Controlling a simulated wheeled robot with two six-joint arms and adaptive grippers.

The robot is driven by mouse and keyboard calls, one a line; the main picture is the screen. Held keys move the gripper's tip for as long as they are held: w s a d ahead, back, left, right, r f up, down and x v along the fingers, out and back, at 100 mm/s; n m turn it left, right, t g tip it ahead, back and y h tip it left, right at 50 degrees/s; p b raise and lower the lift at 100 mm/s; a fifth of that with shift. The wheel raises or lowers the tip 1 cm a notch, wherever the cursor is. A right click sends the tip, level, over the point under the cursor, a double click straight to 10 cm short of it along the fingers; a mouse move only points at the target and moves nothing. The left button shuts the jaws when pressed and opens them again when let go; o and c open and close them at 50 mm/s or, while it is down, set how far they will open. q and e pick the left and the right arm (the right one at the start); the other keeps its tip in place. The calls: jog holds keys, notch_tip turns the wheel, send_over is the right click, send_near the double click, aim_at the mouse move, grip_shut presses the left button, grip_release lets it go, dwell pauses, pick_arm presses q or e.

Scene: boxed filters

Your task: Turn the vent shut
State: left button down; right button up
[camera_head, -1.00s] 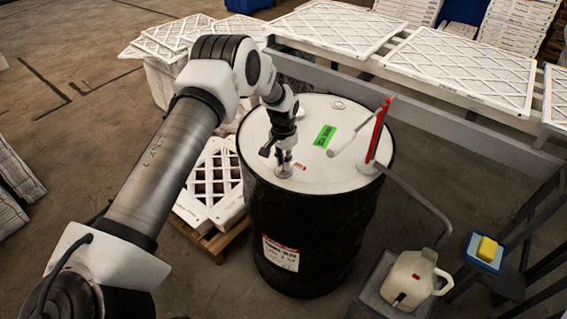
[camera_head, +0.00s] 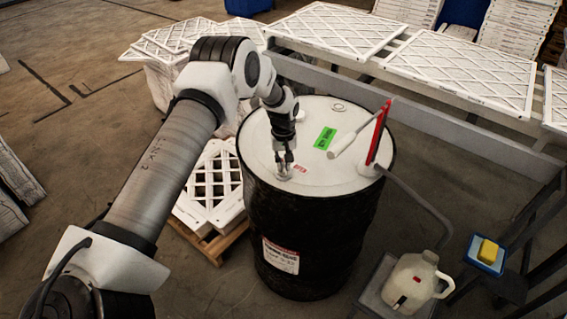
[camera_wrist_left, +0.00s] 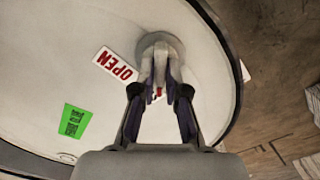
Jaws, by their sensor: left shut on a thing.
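The vent (camera_wrist_left: 160,48) is a round, light grey fitting near the rim of the white drum lid (camera_head: 258,134). A small red mark shows on it between my fingers in the left wrist view. My left gripper (camera_head: 284,172) reaches down onto the vent, and in the left wrist view its two fingers (camera_wrist_left: 160,88) are closed on the vent's raised handle. The fingers hide part of the handle. My right gripper is not in view.
A white jug (camera_head: 411,283) stands lower right, near a yellow sponge on a blue tray (camera_head: 487,252). Framed filters (camera_head: 462,70) lie behind.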

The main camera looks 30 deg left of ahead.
aim_at(283, 165)
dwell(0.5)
pick_arm(q)
jog(key=c, duration=1.2)
grip_release()
jog(key=shift+r, duration=0.1)
notch_tip(283, 165, up, 12)
